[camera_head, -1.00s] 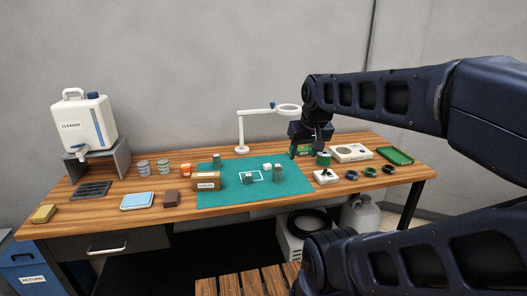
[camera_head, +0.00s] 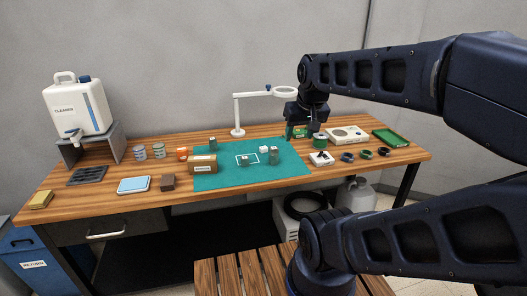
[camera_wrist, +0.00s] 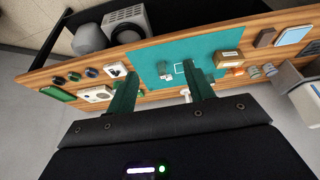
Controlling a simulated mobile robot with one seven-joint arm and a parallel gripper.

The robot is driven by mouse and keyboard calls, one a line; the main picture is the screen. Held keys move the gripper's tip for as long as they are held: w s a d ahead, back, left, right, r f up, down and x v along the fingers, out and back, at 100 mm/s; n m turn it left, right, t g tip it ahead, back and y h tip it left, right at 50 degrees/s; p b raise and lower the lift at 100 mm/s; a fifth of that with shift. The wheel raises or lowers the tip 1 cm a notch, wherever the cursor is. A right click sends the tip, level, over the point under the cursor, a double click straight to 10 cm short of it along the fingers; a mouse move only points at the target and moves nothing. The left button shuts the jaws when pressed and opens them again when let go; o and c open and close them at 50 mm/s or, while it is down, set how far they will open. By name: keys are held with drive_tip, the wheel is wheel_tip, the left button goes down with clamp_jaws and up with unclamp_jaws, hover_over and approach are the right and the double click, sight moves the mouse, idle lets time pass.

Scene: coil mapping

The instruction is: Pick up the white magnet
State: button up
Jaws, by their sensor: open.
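A small white block (camera_head: 263,149), which looks like the white magnet, lies on the green mat (camera_head: 215,183), near the mat's back edge and right of its white outlined square. A small white shape on the mat in the wrist view (camera_wrist: 168,77) may be the same block; it is too small to be sure. My gripper (camera_head: 299,133) is over the back right of the table, right of the white block and apart from it. In the wrist view its two green fingers (camera_wrist: 164,88) are spread with nothing held between them.
Grey-green blocks (camera_head: 273,155) stand on the mat, one close to the white block. A magnifier lamp (camera_head: 238,115) rises behind the mat. A slatted wooden seat (camera_head: 250,275) is in front.

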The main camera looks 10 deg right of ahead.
idle(0.5)
drive_tip(key=n+g+h, duration=0.4)
drive_tip(key=n, duration=1.6)
hover_over(263, 148)
drive_tip(key=a, duration=0.2)
wheel_tip(263, 148, down, 28)
drive_tip(key=shift+w+d, duration=0.1)
drive_tip(key=shift+w, duration=0.05)
drive_tip(key=shift+x, duration=2.55)
drive_tip(key=shift+h, duration=0.3)
drive_tip(key=c, duration=1.1)
